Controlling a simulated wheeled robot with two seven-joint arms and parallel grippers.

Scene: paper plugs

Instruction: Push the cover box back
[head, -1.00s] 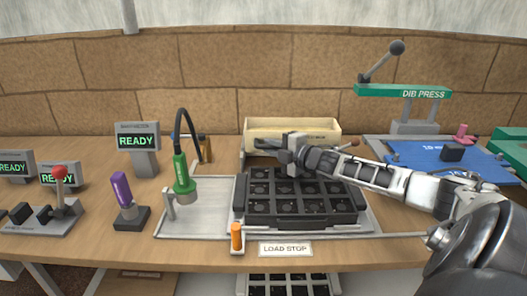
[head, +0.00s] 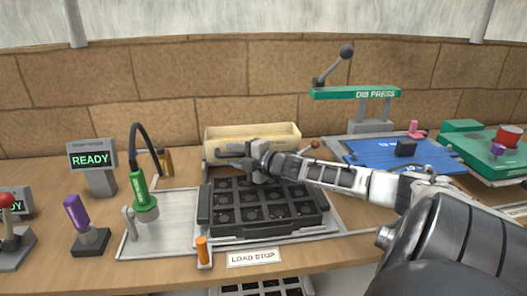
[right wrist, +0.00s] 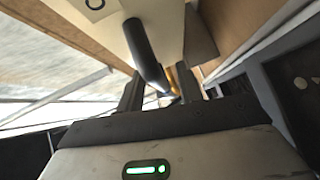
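The cover box (head: 222,140), a cream open-topped box, stands behind the black grid tray (head: 264,231). My right gripper (head: 222,163) is low at the front of the box, over the tray's back edge, with its fingers pointing left. In the right wrist view the gripper's two dark fingers (right wrist: 160,92) stand apart. A dark round bar (right wrist: 146,48) in front of a cream surface reaches down between them; whether they touch it I cannot tell. The arm and hand hide part of the box's lower front. My left gripper is not in view.
A green lamp-like tool (head: 143,193) stands left of the tray on a metal plate. An orange post (head: 202,250) and the LOAD STOP sign (head: 253,258) are in front. The DIB PRESS (head: 355,93) and a blue mat (head: 375,157) are at the right.

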